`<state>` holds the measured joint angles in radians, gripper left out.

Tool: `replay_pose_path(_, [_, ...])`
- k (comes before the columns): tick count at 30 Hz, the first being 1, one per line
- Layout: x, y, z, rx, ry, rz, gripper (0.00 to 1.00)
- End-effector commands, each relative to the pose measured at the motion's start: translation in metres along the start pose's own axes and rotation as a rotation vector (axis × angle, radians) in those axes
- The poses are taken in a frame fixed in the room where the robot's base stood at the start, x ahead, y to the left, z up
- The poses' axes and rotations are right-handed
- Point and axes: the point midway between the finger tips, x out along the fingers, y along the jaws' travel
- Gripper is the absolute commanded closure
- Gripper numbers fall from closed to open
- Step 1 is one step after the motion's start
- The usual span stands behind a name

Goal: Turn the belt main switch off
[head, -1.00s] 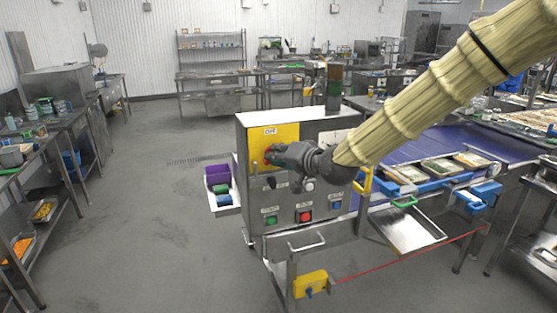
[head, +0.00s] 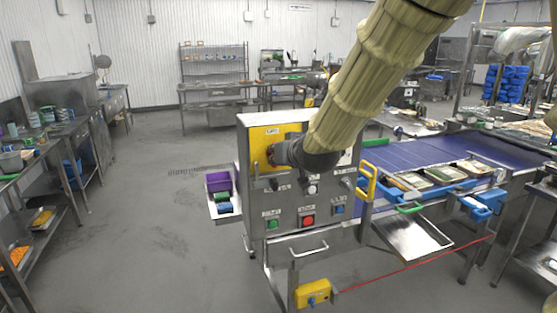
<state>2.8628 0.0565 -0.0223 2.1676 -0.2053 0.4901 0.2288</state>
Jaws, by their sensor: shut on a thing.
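The belt main switch sits on the yellow plate (head: 262,143) at the upper left of the steel control cabinet (head: 248,210). A label shows at the plate's top. A little of the red switch handle (head: 270,154) shows at my gripper's fingertips. My dark gripper (head: 274,155) reaches in from the right and is shut on the handle. The gripper and wrist hide most of the switch, so I cannot tell which way the handle points. My padded arm hides the cabinet's upper right part.
Below the switch are a green button (head: 273,224), a red button (head: 308,221) and a blue one (head: 339,209). A yellow box (head: 313,293) hangs low in front. The blue conveyor belt (head: 430,152) runs right, with food trays beside it. The floor at left is clear.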

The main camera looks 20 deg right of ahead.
Motion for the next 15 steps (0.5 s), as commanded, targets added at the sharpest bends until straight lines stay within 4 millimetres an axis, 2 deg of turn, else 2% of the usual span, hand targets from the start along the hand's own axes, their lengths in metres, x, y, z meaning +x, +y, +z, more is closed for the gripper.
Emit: replay_pose_path(15, [0.0004, -0.0005, 0.0041, -0.128, -0.007, 0.054, 1.0])
